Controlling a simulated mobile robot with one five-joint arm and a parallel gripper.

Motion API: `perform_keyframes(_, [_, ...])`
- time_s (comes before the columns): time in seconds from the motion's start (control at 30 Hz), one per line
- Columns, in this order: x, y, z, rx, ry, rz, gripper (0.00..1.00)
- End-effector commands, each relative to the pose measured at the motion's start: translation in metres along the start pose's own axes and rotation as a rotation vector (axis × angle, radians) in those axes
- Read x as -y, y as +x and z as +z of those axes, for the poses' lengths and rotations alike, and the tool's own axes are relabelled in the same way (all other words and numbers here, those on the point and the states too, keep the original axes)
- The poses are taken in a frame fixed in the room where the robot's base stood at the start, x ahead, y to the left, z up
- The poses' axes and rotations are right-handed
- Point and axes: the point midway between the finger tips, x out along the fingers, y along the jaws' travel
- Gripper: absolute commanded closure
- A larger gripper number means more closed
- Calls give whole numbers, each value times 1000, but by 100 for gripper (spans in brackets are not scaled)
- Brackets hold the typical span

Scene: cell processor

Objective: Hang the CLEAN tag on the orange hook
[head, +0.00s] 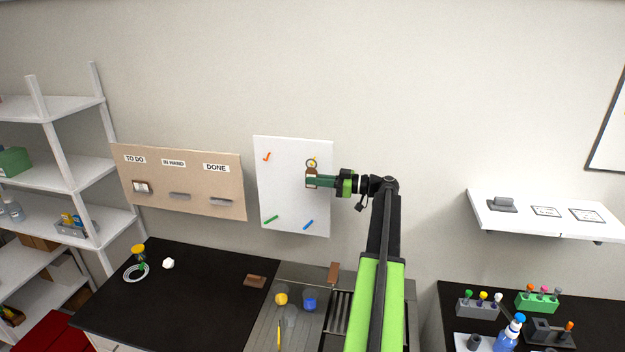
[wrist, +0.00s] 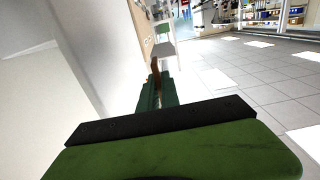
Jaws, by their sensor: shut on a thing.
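A white board (head: 290,190) hangs on the wall. The orange hook (head: 267,156) is at its upper left and looks empty. My gripper (head: 314,180) is at the board's right side, shut on a small brown tag (head: 311,171) with a dark ring on top. The ring overlaps a yellow hook at the upper right; I cannot tell whether it is around the hook or in front of it. In the wrist view my green fingers (wrist: 155,95) hold the upright brown tag (wrist: 155,68) edge-on. Its lettering is not readable.
A green hook (head: 271,219) and a blue hook (head: 308,225) sit low on the board. A tan board (head: 180,211) marked TO DO, IN HAND and DONE is to the left. Below is a black counter (head: 205,290) with small items. Wall between the upper hooks is clear.

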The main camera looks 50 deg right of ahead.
Motion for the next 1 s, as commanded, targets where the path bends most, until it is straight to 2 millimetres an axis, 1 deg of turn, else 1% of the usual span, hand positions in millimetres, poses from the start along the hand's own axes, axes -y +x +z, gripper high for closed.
perform_keyframes(0.17, [1,0,0,0,0,0,100])
perform_keyframes(0.4, [20,0,-4,0,0,0,100])
perform_keyframes(0.5, [24,0,-4,0,0,0,100])
perform_keyframes(0.73, [24,0,-4,0,0,0,100])
perform_keyframes(0.83, [26,0,-4,0,0,0,100])
perform_keyframes(1.0, [40,0,-4,0,0,0,100])
